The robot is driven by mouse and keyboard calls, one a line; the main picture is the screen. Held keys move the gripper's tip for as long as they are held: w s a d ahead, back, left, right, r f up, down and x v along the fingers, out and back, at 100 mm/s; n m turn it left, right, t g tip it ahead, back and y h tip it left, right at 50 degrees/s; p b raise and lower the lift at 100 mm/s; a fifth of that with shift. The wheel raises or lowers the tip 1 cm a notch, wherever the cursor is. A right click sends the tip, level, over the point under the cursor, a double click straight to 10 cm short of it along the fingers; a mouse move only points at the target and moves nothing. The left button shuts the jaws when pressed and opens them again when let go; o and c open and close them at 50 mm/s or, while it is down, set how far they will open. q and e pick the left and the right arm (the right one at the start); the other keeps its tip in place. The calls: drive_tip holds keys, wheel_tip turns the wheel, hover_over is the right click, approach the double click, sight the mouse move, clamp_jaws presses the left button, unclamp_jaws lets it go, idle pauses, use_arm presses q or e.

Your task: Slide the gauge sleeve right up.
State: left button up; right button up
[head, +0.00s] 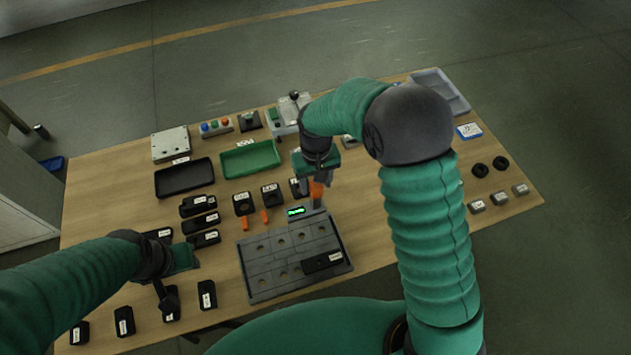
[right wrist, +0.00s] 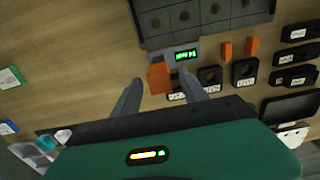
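An orange block (head: 317,190), which looks like the gauge sleeve, sits beside a grey unit with a lit green display (head: 296,211) at the back edge of a grey slotted plate (head: 262,285). In the right wrist view the orange block (right wrist: 158,78) stands beside the display (right wrist: 187,55). My right gripper (head: 320,178) is just above the block. Its two fingers (right wrist: 156,90) are spread, with the block between or just beyond their tips; contact cannot be told. My left gripper (head: 172,285) is low over the table's left part, its fingers dark and unclear.
Smaller orange pieces (head: 265,216) and black blocks (head: 243,203) stand left of the display. A green tray (head: 250,158) and a black tray (head: 184,178) lie behind. Several black labelled blocks surround my left gripper. Bare wood shows right of the plate.

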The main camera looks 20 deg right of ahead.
use_arm(q)
drive_tip(key=shift+r, duration=0.2)
use_arm(e)
wheel_tip(320, 180, up, 17)
drive_tip(key=shift+f, duration=0.15)
use_arm(q)
drive_tip(key=shift+a, duration=0.1)
use_arm(e)
drive_tip(key=shift+d, duration=0.1)
